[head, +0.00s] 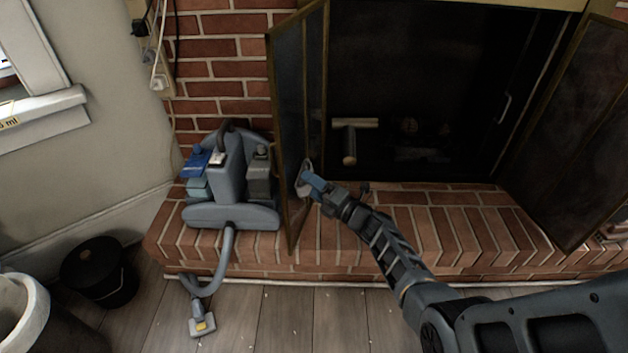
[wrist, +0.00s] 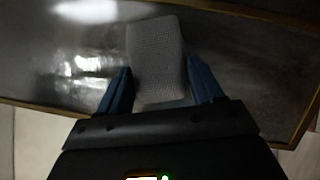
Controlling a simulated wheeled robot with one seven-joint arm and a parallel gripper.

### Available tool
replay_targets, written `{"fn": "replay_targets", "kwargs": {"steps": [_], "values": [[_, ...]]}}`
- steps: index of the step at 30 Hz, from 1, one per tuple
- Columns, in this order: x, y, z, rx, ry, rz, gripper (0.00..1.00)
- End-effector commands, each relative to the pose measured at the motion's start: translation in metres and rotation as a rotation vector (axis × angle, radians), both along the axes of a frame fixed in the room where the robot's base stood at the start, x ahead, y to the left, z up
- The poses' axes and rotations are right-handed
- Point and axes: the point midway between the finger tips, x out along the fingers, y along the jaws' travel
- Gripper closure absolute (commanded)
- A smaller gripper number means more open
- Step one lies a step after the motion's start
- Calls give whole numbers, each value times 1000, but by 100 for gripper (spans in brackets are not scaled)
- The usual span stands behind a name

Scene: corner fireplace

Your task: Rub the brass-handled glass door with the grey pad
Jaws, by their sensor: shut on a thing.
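My gripper (head: 314,187) is shut on the grey pad (wrist: 155,50), which sits between its two blue fingers in the wrist view. In the head view the pad (head: 304,176) is a small pale patch at the gripper's tip, against or very close to the left glass door (head: 289,90). This door stands open, with a dark pane in a brass-coloured frame. In the wrist view the glass (wrist: 75,62) fills the background, with bright reflections and the frame along its lower edge. Contact between pad and glass cannot be told for sure. No brass handle is clear on this door.
A second glass door (head: 580,120) stands open at the right of the dark fireplace opening (head: 425,60). A grey-blue cleaning machine (head: 228,180) with a hose stands on the brick hearth (head: 420,225), left of the near door. A black bucket (head: 98,270) is on the floor.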

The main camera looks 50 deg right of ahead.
Motion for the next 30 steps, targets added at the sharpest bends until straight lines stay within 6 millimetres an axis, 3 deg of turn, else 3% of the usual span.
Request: {"fn": "replay_targets", "kwargs": {"steps": [30], "values": [[-25, 60, 0, 1, 3, 2, 58]]}}
